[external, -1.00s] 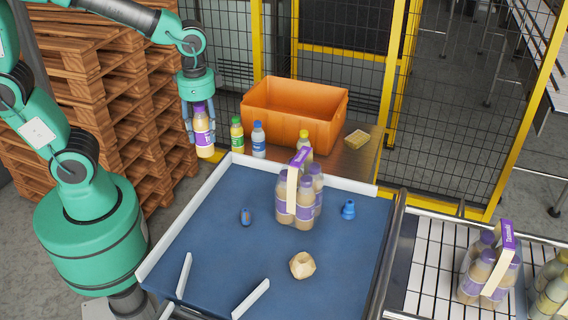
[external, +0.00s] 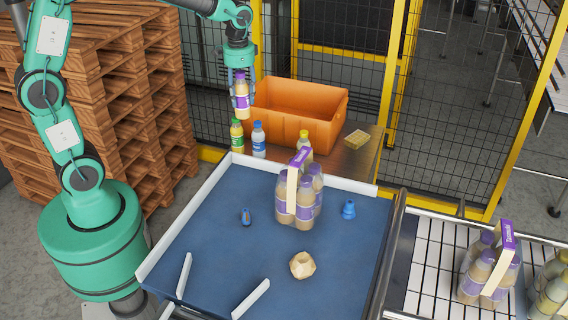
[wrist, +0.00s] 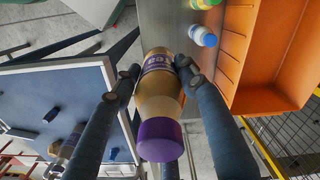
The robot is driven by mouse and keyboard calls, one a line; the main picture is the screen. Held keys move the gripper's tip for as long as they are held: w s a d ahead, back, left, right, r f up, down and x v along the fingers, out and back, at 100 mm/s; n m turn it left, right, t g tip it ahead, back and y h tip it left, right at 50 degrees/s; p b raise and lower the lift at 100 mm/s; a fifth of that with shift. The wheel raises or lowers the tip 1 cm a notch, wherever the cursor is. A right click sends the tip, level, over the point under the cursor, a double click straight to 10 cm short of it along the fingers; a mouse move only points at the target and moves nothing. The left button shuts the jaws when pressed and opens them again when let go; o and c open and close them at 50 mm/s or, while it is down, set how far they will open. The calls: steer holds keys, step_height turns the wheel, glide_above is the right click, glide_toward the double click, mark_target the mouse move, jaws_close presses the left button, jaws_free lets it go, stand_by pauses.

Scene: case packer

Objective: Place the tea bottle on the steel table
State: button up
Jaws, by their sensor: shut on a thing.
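My gripper (external: 241,98) is shut on the tea bottle (external: 242,108), a beige bottle with a purple cap and purple label. It is held upright in the air, left of the orange crate and above the far left part of the steel table (external: 362,170). In the wrist view the tea bottle (wrist: 158,100) sits between the two fingers (wrist: 157,76), its purple cap towards the camera. The bottle appears apart from the table surface, part of which shows beyond it in the wrist view (wrist: 160,20).
A blue conveyor table (external: 220,270) with a bottle pack (external: 302,212) lies in front.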

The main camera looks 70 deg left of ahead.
step_height(320, 180, down, 22)
steer(key=shift+d, duration=0.15)
steer(key=shift+s, duration=0.1)
steer(key=w+a+f, duration=0.1)
steer(key=w+a, duration=0.2)
steer(key=w, duration=1.2)
steer(key=shift+w+f, duration=0.25)
steer(key=shift+w, duration=0.1)
steer(key=shift+a, duration=0.1)
steer(key=shift+f, duration=1.7)
steer(key=shift+f, duration=0.2)
